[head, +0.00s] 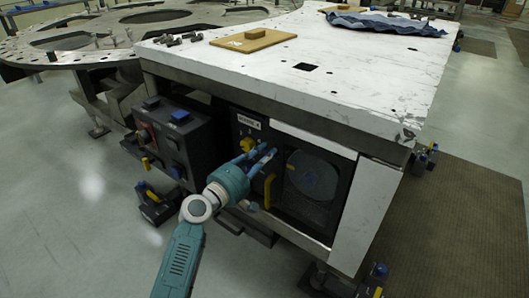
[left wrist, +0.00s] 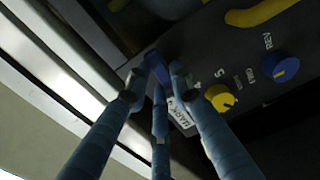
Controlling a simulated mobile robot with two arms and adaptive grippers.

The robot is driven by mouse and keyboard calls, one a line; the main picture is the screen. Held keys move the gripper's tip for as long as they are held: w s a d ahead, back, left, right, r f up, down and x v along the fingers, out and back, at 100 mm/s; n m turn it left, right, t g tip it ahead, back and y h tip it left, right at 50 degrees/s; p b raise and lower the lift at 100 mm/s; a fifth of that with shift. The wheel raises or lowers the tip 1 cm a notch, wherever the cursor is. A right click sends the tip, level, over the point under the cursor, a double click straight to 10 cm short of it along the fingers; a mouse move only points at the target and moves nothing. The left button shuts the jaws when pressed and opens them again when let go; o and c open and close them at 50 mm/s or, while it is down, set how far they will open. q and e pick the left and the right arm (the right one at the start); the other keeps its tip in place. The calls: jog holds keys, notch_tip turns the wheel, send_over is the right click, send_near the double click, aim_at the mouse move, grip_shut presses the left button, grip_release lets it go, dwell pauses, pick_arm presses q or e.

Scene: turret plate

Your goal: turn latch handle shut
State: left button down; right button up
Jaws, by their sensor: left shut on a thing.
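My left gripper (head: 260,156) reaches up to the dark front panel under the white table, left of a round window (head: 313,176). Its blue-grey fingers are shut on a small dark blue piece, which I take to be the latch handle (left wrist: 157,68). In the left wrist view this piece sits between the fingertips, beside the white label and the panel's pale edge. The fingers hide most of the handle in the head view, so its angle is hard to tell. My right gripper is not in view.
A yellow grab handle (head: 268,191) stands just right of the gripper. The left wrist view shows a yellow knob (left wrist: 221,98) and a blue knob (left wrist: 280,67) close by. A dark control box (head: 175,140) juts out at left. The white tabletop (head: 350,90) overhangs above.

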pick_arm(q)
jog(key=shift+n, duration=0.5)
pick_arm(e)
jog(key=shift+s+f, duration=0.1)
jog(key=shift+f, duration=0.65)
pick_arm(q)
jog(key=c, duration=1.5)
grip_release()
jog(key=shift+a, duration=0.1)
jog(key=v, duration=1.2)
